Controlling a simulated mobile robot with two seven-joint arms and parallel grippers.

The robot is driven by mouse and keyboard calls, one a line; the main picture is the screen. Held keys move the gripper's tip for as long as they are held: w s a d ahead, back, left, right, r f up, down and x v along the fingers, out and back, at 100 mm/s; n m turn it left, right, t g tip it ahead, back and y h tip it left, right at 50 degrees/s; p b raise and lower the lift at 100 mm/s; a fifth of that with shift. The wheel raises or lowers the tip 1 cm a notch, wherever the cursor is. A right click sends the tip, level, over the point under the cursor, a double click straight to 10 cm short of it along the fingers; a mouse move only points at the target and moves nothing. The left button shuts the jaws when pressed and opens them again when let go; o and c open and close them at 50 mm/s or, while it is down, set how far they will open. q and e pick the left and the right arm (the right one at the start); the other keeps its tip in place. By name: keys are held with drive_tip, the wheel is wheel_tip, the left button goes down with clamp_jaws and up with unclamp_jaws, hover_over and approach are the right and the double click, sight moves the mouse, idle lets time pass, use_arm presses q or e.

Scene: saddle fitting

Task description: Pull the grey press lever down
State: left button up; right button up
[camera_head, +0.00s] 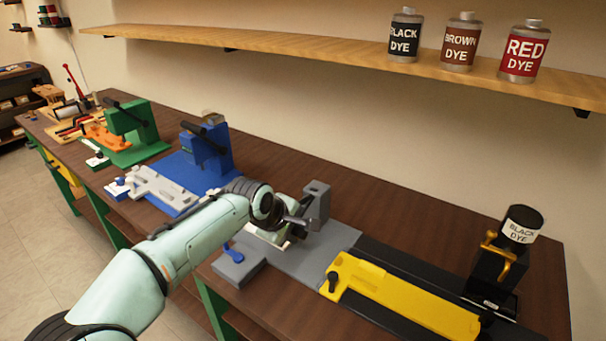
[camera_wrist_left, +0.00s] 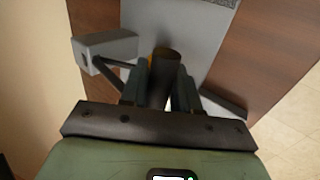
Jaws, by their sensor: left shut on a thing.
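The grey press has an upright post (camera_head: 317,198) on a grey base plate (camera_head: 335,243). In the left wrist view the post's grey head (camera_wrist_left: 104,47) is at the upper left, with a dark lever arm running from it toward my fingers. The lever's dark round grip (camera_wrist_left: 167,62) sits between the fingers. My left gripper (camera_head: 290,220) is beside the post and above the base plate, shut on the lever. In the head view my wrist and fingers cover most of the lever. My right gripper is not in view.
A blue press (camera_head: 206,148) and a green press (camera_head: 128,120) stand farther left on the bench. A yellow slide (camera_head: 400,300) and a black dye bottle (camera_head: 520,224) are at right. A shelf (camera_head: 280,45) with dye bottles runs along the wall.

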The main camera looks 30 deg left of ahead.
use_arm(q)
drive_tip(key=o, duration=0.7)
drive_tip(key=shift+s+a+f, duration=0.1)
drive_tip(key=shift+s+f, duration=0.1)
drive_tip(key=shift+f, duration=0.3)
drive_tip(key=shift+r, duration=0.2)
drive_tip(key=shift+s+r+p, duration=0.3)
drive_tip(key=shift+r+p, duration=0.05)
drive_tip(key=shift+r, duration=0.25)
drive_tip(key=shift+p+v, duration=1.05)
drive_tip(key=shift+v, duration=1.3)
